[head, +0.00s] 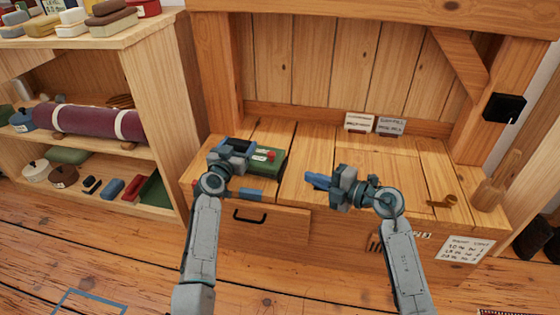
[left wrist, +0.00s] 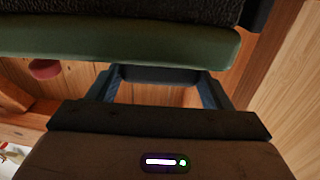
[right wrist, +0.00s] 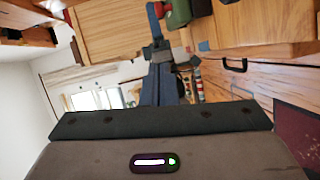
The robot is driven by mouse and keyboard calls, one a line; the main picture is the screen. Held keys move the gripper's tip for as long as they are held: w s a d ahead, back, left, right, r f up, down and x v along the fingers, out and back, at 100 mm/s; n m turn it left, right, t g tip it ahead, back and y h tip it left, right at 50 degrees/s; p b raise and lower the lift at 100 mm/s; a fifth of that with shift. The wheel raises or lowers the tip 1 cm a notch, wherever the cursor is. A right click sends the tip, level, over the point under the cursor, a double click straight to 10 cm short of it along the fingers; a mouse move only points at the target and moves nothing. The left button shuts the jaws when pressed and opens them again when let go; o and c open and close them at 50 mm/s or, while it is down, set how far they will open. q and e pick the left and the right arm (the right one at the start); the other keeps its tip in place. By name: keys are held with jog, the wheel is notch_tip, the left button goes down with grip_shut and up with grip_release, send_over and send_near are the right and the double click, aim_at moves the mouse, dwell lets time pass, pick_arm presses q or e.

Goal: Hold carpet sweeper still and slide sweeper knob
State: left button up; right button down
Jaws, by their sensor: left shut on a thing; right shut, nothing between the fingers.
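The carpet sweeper (head: 265,167) is a low green body on the left part of the wooden bench. A small red knob (head: 260,157) shows on it. In the left wrist view the green sweeper body (left wrist: 120,42) with a dark top fills the upper part, and the red knob (left wrist: 45,68) is at left. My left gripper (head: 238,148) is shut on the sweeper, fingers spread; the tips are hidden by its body. My right gripper (head: 316,180) is shut and empty, to the right of the sweeper and apart from it. The sweeper (right wrist: 179,13) is partly visible in the right wrist view.
A brown hook-like item (head: 442,201) and a wooden brush-like item (head: 490,190) are at right. A drawer handle (head: 250,216) is on the front. The bench middle is clear. A loaded shelf (head: 150,70) stands left.

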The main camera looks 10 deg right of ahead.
aim_at(271, 157)
dwell(0.3)
jog(key=x, duration=0.9)
jog(key=shift+w+a, duration=0.25)
jog(key=w, duration=0.3)
jog(key=shift+w+a+f, duration=0.1)
jog(key=shift+a+f, duration=0.1)
jog(key=shift+f, duration=0.1)
jog(key=shift+w+f, duration=0.1)
jog(key=shift+w, duration=0.35)
jog(key=shift+w+d, duration=0.25)
jog(key=shift+w, duration=0.4)
jog(key=shift+w+d, duration=0.3)
jog(key=shift+w, duration=0.4)
jog(key=shift+w+d, duration=0.25)
jog(key=shift+w, duration=0.4)
jog(key=shift+s, duration=0.15)
